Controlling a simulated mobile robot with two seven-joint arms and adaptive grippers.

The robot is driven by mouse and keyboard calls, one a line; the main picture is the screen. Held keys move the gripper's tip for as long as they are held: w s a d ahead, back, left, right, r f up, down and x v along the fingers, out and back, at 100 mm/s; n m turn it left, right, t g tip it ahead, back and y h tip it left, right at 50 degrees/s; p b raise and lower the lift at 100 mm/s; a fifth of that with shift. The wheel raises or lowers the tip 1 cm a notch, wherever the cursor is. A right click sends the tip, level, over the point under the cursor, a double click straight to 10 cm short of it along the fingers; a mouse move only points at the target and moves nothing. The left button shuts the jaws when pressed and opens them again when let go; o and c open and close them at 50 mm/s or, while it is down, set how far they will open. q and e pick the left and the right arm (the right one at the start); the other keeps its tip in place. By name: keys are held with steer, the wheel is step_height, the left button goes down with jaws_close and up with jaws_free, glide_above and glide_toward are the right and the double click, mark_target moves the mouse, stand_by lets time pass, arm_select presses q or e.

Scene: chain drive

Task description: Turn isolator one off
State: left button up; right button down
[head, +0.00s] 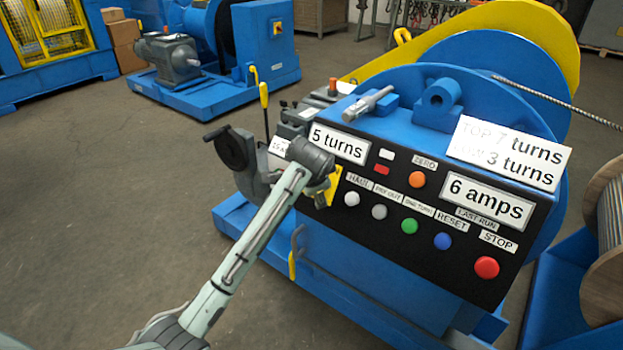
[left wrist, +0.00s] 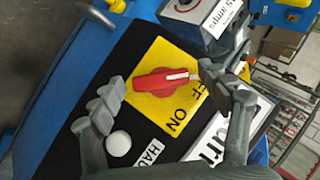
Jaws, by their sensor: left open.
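The isolator's red rotary handle (left wrist: 158,80) sits on a yellow plate (left wrist: 158,52) marked OFF and ON. Its white-marked end points right in the left wrist view, close to the partly covered OFF lettering. No isolator number is readable. In the head view a bit of the yellow plate (head: 332,186) shows behind my left gripper (head: 322,178). In the left wrist view that gripper (left wrist: 163,100) is open, one finger at each end of the handle, with gaps to it. Whether it touches the plate cannot be told. My right gripper is not in view.
The black control panel (head: 400,240) carries several push buttons, including the red STOP button (head: 486,267), and a "5 turns" display (head: 339,143). A grey box (left wrist: 190,18) with an amps label adjoins the panel. Open floor (head: 90,210) lies at left.

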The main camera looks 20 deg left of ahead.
arm_select(q)
steer(key=v, duration=1.1)
steer(key=x, duration=1.1)
steer(key=shift+w+f, duration=0.2)
steer(key=shift+f, duration=0.05)
